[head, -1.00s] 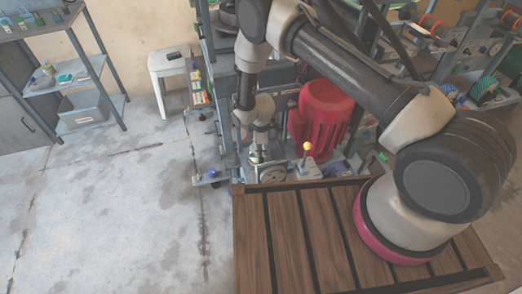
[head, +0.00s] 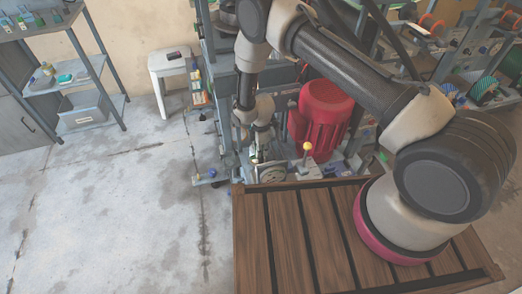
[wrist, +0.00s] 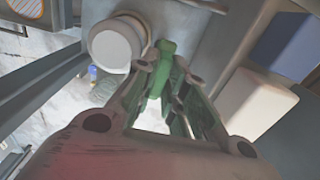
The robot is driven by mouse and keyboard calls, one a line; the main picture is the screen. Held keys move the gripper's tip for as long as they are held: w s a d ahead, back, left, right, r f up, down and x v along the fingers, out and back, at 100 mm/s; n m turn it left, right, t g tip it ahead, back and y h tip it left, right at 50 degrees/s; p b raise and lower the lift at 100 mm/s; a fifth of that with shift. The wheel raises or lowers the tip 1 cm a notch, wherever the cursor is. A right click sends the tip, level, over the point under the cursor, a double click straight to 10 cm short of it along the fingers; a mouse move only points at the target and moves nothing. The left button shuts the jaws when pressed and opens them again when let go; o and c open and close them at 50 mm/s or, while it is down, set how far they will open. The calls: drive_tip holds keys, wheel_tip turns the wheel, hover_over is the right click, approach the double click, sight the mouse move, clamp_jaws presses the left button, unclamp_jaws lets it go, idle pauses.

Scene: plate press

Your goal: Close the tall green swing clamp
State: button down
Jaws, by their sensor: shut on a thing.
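The green swing clamp (wrist: 166,48) shows in the wrist view as a green bar running up between my fingers. My gripper (wrist: 170,82) is shut on this green part, and the fingers hide much of it. In the head view my gripper (head: 259,152) is small, low beside the press frame, and the clamp cannot be made out clearly there. How far the clamp is swung cannot be told.
A round pale cylinder (wrist: 115,44) stands just left of the clamp, and a pale block (wrist: 255,102) lies to the right. A red motor (head: 325,112) and a yellow-knobbed lever (head: 306,147) stand close to my gripper. Open floor (head: 110,205) lies left.

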drive_tip(key=c, duration=1.5)
unclamp_jaws()
drive_tip(key=shift+r, duration=0.1)
wheel_tip(320, 180, up, 12)
drive_tip(key=shift+f, duration=0.1)
